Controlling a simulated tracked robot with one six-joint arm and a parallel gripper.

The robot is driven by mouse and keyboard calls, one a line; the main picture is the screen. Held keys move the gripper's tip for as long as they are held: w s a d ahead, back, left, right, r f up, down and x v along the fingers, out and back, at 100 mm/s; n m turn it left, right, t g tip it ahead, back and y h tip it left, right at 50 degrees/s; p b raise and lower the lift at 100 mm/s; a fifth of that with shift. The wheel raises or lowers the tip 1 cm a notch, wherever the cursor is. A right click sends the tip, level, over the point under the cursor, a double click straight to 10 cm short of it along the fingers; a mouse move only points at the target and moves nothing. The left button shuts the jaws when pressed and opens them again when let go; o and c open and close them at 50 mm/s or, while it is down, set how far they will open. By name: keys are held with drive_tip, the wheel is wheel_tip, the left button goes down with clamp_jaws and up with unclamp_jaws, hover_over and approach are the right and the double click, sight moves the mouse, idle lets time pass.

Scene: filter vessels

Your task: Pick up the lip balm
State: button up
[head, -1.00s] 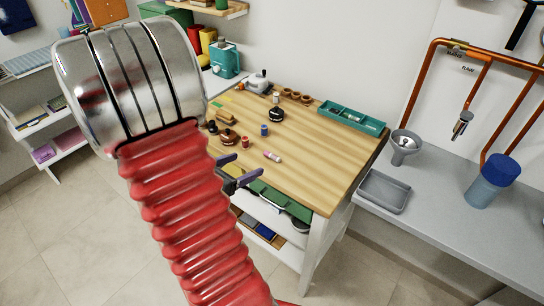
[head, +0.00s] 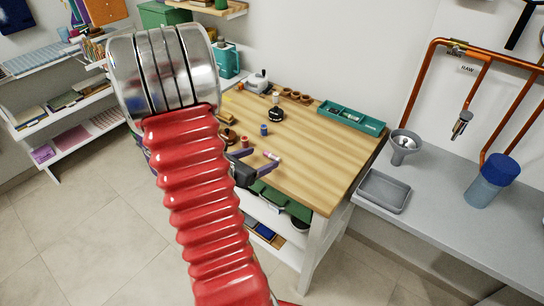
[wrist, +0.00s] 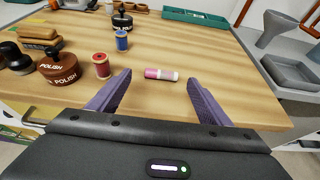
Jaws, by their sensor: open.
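The lip balm is a small pink tube with a white end (wrist: 161,74). It lies on its side on the wooden table near the front edge, and it also shows in the head view (head: 272,156). My gripper (wrist: 155,92) is open and empty, its two purple fingers pointing toward the table. In the wrist view the lip balm appears between and slightly beyond the fingertips, touching neither. In the head view my gripper (head: 261,163) is at the table's front edge, just short of the lip balm, partly hidden by my red arm.
A red spool (wrist: 101,65) stands left of the lip balm, close to the left finger. A teal tray (head: 351,115) lies at the back right. The table's right side (head: 325,160) is clear.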

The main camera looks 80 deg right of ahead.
sight(271, 155)
drive_tip(key=shift+s+x, duration=0.2)
drive_tip(key=shift+x, duration=2.4)
drive_tip(key=shift+a, duration=0.1)
drive_tip(key=shift+c, duration=0.2)
drive_tip(key=c, duration=1.1)
